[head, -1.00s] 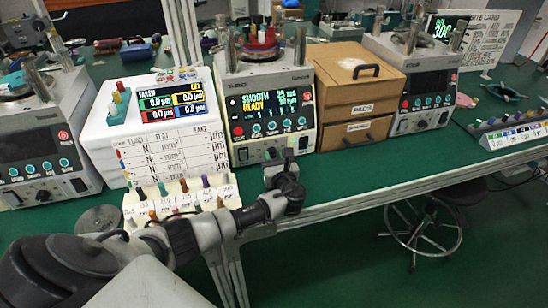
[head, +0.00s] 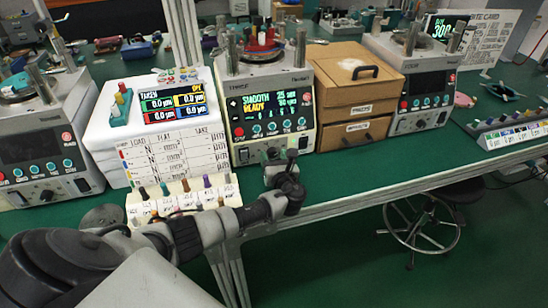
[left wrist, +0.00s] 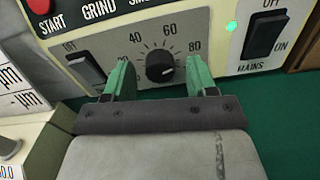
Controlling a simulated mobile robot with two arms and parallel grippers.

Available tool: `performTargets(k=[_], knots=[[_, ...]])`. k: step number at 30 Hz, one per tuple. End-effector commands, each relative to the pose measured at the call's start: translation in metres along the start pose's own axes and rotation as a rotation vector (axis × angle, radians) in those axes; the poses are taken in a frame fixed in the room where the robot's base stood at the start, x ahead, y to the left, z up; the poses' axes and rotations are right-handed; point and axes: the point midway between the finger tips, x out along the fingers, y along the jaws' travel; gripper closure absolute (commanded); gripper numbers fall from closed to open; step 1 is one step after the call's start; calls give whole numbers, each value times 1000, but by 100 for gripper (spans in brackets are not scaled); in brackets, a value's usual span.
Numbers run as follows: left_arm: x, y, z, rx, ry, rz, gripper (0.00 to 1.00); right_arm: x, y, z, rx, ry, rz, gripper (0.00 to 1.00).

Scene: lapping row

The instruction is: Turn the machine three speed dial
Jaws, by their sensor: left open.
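The middle machine (head: 268,100) is a pale box with a lit screen reading "SMOOTH" and "READY". Its speed dial (left wrist: 160,67) is a round black knob with a white pointer mark, on a grey plate with numbers including 40, 60 and 80. My left gripper (left wrist: 158,75) is open, with one green finger on each side of the dial. I see a gap at each side of the knob, so the fingers do not look closed on it. In the head view my left gripper (head: 278,172) is at the machine's lower front. My right gripper is not in view.
A mains switch (left wrist: 264,36) is right of the dial and another rocker switch (left wrist: 86,70) is left of it. A rack of coloured pegs (head: 180,205) stands at the bench's front edge beside my arm.

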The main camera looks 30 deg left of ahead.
Motion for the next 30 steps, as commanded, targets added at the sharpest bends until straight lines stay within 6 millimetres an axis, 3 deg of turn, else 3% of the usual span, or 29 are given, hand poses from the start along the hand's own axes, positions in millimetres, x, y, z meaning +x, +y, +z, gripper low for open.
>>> performTargets(k=[5,12,18,30], knots=[[-17,0,0,-1,1,-3,43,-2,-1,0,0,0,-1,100],[-66,-1,-1,0,3,-4,43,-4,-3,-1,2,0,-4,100],[-97,0,-1,1,1,-2,43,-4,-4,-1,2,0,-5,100],[-108,0,0,0,0,1,43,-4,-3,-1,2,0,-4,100]])
